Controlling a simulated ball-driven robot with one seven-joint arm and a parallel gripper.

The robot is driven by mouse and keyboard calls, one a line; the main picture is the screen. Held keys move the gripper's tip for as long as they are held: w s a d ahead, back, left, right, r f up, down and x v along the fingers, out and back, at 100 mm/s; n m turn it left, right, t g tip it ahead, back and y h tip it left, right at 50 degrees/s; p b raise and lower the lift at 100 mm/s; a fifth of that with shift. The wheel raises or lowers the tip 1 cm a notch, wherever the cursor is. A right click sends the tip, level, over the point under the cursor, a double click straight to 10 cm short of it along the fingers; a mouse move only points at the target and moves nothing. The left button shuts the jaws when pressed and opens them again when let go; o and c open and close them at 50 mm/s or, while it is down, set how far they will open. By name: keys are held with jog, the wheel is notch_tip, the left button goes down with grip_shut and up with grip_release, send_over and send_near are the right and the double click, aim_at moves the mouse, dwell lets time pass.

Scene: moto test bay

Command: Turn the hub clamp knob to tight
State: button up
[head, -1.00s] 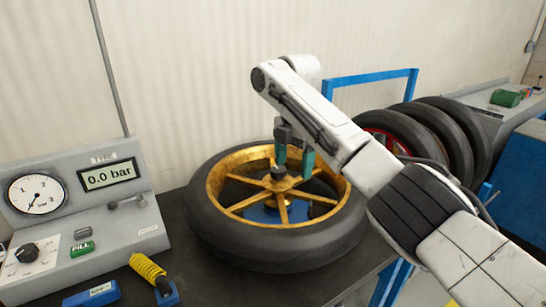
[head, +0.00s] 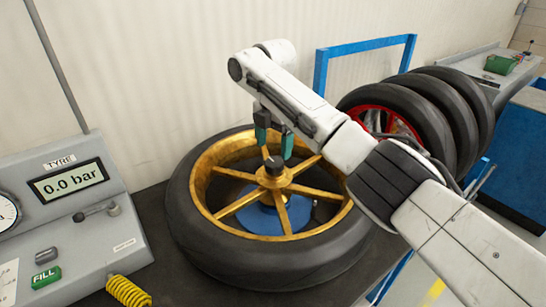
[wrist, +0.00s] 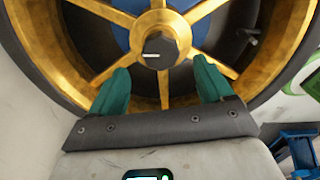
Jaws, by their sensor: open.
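The hub clamp knob (head: 274,164) is a small dark knob at the centre of a gold spoked wheel (head: 232,207) with a black tyre. In the wrist view the knob (wrist: 163,45) shows a short white line pointing left. My gripper (head: 274,144) is open and empty, with two green fingers. In the head view its fingertips appear just above and behind the knob. In the wrist view the fingers (wrist: 161,67) stand wide apart, one on each side below the knob. I see no contact with the knob.
The wheel lies flat on a dark bench, over a blue support (head: 262,219). A grey tyre inflator panel (head: 75,225) reading 0.0 bar stands at left, with a yellow coiled hose (head: 128,291). A blue rack (head: 322,72) with several tyres stands behind right.

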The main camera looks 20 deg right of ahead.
aim_at(274, 162)
jog(key=shift+f, duration=2.6)
jog(key=shift+s, duration=0.1)
jog(key=shift+c, duration=0.3)
jog(key=c, duration=1)
